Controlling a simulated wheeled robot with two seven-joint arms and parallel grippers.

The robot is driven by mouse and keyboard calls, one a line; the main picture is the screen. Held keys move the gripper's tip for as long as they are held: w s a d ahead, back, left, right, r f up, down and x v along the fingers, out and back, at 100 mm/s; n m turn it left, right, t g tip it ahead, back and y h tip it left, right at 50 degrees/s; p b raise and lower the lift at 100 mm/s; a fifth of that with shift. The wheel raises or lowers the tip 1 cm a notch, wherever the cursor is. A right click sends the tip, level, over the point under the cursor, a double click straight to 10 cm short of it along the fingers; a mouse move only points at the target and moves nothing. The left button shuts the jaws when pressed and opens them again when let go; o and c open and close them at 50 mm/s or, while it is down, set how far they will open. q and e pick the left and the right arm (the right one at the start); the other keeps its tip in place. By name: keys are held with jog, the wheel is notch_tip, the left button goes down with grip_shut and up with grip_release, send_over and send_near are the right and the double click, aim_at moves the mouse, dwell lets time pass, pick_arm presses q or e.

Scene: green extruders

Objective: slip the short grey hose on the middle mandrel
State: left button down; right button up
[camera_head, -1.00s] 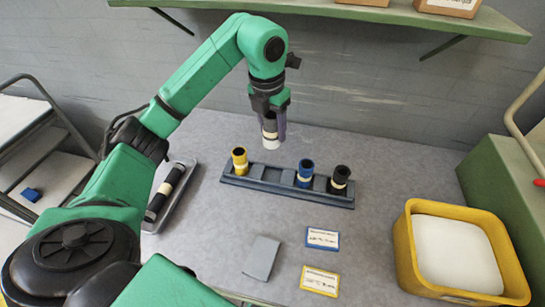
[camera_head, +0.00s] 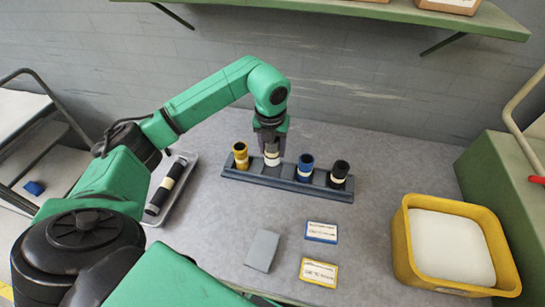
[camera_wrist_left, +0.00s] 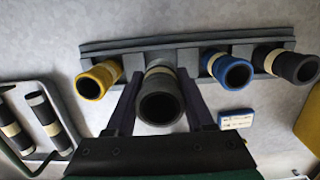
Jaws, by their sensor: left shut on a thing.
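My left gripper (camera_head: 271,143) is shut on a short grey hose (camera_head: 272,151) with a cream band, held upright over the dark rack (camera_head: 312,189) between the yellow piece (camera_head: 240,156) and the blue piece (camera_head: 305,167). In the left wrist view, the grey hose (camera_wrist_left: 160,84) points its open end at the camera between my two fingers. Its lower end lies at the rack's second place; whether it is seated there I cannot tell. I cannot identify a mandrel by sight. My right gripper is out of view.
A black piece (camera_head: 340,174) stands at the rack's right end. A grey tray (camera_head: 152,213) with dark banded hoses (camera_head: 167,187) lies at left. A grey plate (camera_head: 262,250), two labelled cards (camera_head: 321,232) and a yellow bin (camera_head: 402,245) are in front and right.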

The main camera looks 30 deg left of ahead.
pick_arm(q)
notch_tip(320, 180, down, 5)
jog(key=shift+f+p, duration=0.2)
jog(key=shift+p, duration=0.35)
jog(key=shift+f, duration=0.15)
jog(key=c, duration=0.7)
grip_release()
jog(key=shift+f+b, duration=0.1)
jog(key=shift+b, duration=0.2)
jog(key=o, duration=0.4)
